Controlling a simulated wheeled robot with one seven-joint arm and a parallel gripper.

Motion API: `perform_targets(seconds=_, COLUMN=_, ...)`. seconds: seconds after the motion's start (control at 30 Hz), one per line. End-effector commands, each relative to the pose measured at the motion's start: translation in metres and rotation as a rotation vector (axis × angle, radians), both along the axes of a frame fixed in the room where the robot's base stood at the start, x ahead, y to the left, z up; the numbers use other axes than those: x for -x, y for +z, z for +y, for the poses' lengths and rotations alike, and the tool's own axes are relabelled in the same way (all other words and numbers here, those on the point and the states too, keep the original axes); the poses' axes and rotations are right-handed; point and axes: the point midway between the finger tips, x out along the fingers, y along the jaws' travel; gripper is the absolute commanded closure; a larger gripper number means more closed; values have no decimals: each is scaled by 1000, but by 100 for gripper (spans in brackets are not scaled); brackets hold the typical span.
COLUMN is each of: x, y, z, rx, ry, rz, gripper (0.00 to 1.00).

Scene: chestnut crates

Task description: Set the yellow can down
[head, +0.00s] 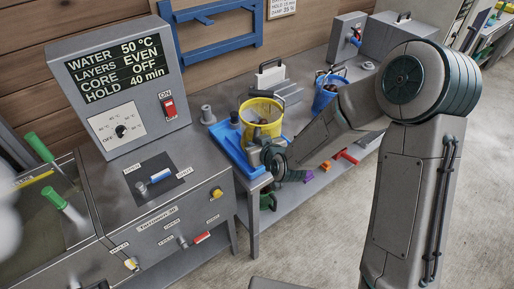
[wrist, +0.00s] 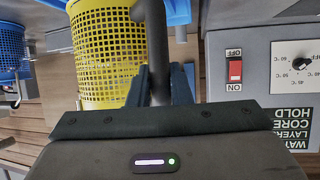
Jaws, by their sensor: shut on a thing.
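The yellow can (head: 262,108) is a perforated, basket-like vessel with dark contents and a dark handle. In the wrist view the can (wrist: 100,55) appears upside down at upper left. My gripper (wrist: 162,88) is shut on its dark handle (wrist: 156,45). In the head view my gripper (head: 268,158) is at the can's near side and hides part of it. The can is over or on a blue tray (head: 228,147) at the bench's left end. I cannot tell whether its base touches the tray.
A blue can (head: 325,97) stands farther right on the bench. A grey control box (head: 125,85) stands close on the left. Purple, orange and red items (head: 345,156) lie below the bench top.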

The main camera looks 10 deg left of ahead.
Motion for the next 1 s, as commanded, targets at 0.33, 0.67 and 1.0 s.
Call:
perform_targets(seconds=0.33, x=-1, y=-19, z=1, rx=-2, ry=2, rz=-6, gripper=100)
perform_targets(seconds=0.67, x=-1, y=-22, z=1, rx=-2, ry=1, rz=-7, gripper=100)
perform_targets(seconds=1.0, x=0, y=-23, z=0, rx=0, ry=1, rz=0, gripper=60)
